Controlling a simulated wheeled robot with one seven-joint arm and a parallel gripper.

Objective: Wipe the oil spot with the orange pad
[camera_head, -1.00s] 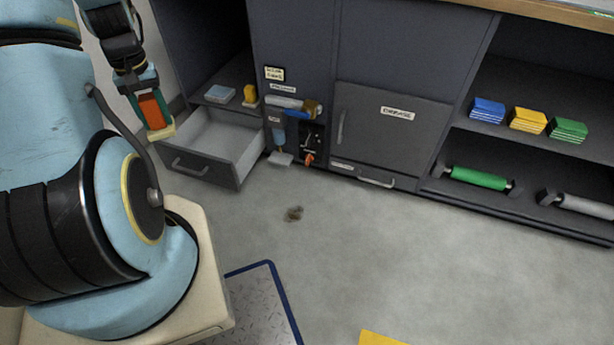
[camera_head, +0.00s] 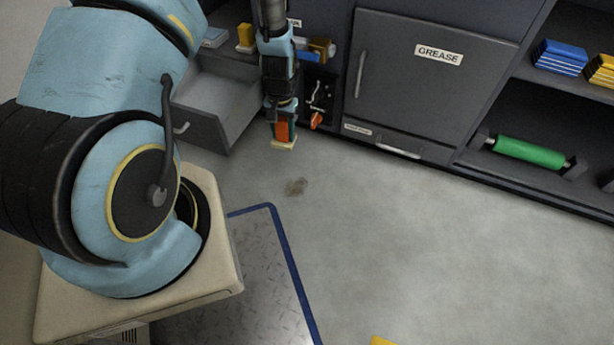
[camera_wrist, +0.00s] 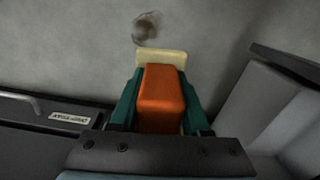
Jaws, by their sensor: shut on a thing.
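My gripper (camera_head: 282,128) is shut on the orange pad (camera_head: 283,131), which has a pale cream face pointing down. In the wrist view the orange pad (camera_wrist: 160,97) sits between the green fingers of my gripper (camera_wrist: 158,105). The oil spot (camera_head: 296,187) is a small brown smudge on the grey floor. The pad hangs above the floor, apart from the spot and behind it in the head view. The wrist view shows the oil spot (camera_wrist: 146,28) just beyond the pad's cream end.
An open drawer (camera_head: 222,105) juts out left of my gripper. A closed cabinet marked GREASE (camera_head: 420,90) and a shelf with a green roller (camera_head: 530,151) stand to the right. A blue-edged metal plate (camera_head: 245,270) lies in front. The floor right of the spot is clear.

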